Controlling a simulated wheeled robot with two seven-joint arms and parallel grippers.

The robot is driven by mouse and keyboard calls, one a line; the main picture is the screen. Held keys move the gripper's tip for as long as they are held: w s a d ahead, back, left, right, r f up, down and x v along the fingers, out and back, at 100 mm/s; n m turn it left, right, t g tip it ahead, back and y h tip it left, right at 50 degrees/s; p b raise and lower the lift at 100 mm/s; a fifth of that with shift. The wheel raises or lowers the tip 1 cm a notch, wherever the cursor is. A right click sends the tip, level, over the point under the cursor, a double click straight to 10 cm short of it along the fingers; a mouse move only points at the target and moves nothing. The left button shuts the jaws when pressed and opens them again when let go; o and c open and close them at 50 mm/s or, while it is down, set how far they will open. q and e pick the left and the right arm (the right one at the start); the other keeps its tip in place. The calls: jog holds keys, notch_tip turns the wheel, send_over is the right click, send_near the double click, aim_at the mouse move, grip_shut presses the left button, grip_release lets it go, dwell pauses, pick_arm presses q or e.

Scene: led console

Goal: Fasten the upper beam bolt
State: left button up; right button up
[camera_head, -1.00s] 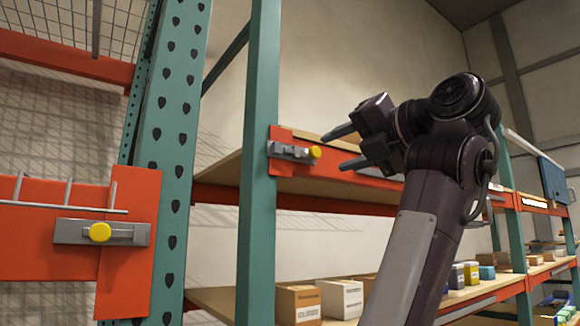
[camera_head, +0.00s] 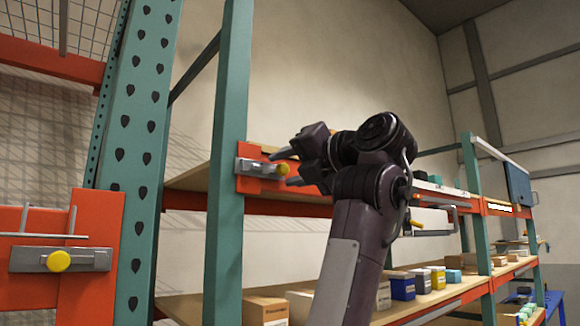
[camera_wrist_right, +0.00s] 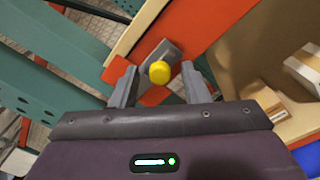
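A bolt with a grey plate (camera_head: 250,167) and a round yellow knob (camera_head: 281,169) sits on the orange beam end at the teal post. In the wrist view the yellow knob (camera_wrist_right: 159,72) lies between the tips of my right gripper (camera_wrist_right: 160,85), with a gap on both sides. The right gripper (camera_head: 285,167) is open, its fingers above and below the knob in the head view. A second bolt with a yellow knob (camera_head: 58,261) is on the nearer orange beam at lower left. Which one the task calls upper is not marked. My left gripper is not in view.
A teal upright post (camera_head: 228,180) stands left of the bolt, and a perforated post (camera_head: 138,150) stands nearer. Shelf boards run right from the posts. Several boxes, including a brown one (camera_head: 265,309), stand on the lower shelf.

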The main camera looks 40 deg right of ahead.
aim_at(264, 170)
jog(key=shift+w+a, duration=0.1)
jog(key=c, duration=0.5)
grip_shut()
jog(key=shift+a+f+b, duration=0.2)
jog(key=shift+a+b, duration=0.15)
jog(key=shift+b, duration=0.05)
jog(key=shift+a+b, duration=0.45)
jog(key=shift+a, duration=0.5)
jog(key=shift+a+r, duration=0.1)
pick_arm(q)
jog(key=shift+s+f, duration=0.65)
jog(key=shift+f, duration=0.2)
